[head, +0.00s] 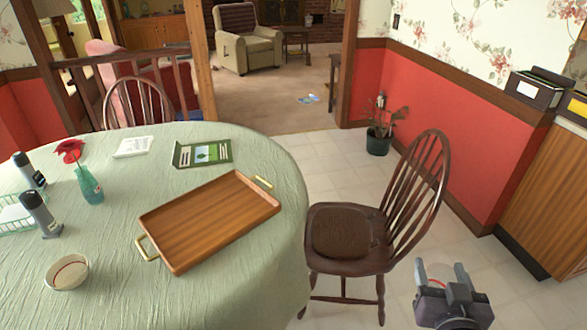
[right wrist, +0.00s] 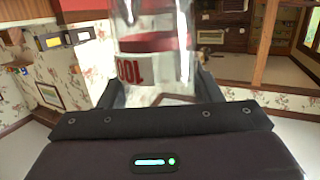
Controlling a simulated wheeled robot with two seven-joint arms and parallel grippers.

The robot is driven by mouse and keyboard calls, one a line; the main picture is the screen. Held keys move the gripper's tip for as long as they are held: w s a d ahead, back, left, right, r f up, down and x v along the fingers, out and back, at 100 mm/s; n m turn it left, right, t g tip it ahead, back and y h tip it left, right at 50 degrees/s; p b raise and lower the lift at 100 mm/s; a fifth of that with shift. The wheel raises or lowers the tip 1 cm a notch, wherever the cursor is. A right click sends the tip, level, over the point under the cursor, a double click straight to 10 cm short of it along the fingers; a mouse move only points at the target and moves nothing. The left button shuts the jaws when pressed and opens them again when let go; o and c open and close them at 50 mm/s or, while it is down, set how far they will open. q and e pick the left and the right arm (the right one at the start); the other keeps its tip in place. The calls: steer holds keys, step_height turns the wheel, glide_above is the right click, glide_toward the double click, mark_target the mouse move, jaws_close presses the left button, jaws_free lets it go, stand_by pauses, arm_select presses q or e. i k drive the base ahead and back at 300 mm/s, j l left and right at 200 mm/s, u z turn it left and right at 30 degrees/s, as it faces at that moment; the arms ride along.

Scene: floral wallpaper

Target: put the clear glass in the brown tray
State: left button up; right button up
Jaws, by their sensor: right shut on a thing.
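The brown tray (head: 210,222) is a wooden rectangle with brass handles. It lies empty on the round table in the head view. My right gripper (head: 441,272) is at the lower right, beyond the table edge and over the floor beside the chair. In the right wrist view it is shut on the clear glass (right wrist: 155,65), which has red lettering and a red band. The glass sits between the two dark fingers; its top runs out of the picture. In the head view the glass is hard to make out. My left gripper is not in view.
A dark wooden chair (head: 345,232) stands between my right gripper and the table (head: 250,290). A bowl (head: 67,272), a teal vase with a red flower (head: 89,186), a green booklet (head: 202,153) and dark-topped canisters (head: 40,212) are around the tray.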

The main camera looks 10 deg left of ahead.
mark_target(185, 232)
steer(key=i+u, duration=0.15)
steer(key=u, duration=0.25)
steer(key=i+u, duration=0.15)
steer(key=u, duration=0.3)
steer(key=i+u, duration=0.15)
steer(key=u, duration=0.25)
steer(key=i+l+u, duration=0.1)
steer(key=u, duration=0.35)
steer(key=i+l+u, duration=0.1)
steer(key=u, duration=0.3)
steer(key=i+l+u, duration=0.15)
steer(key=l+u, duration=0.2)
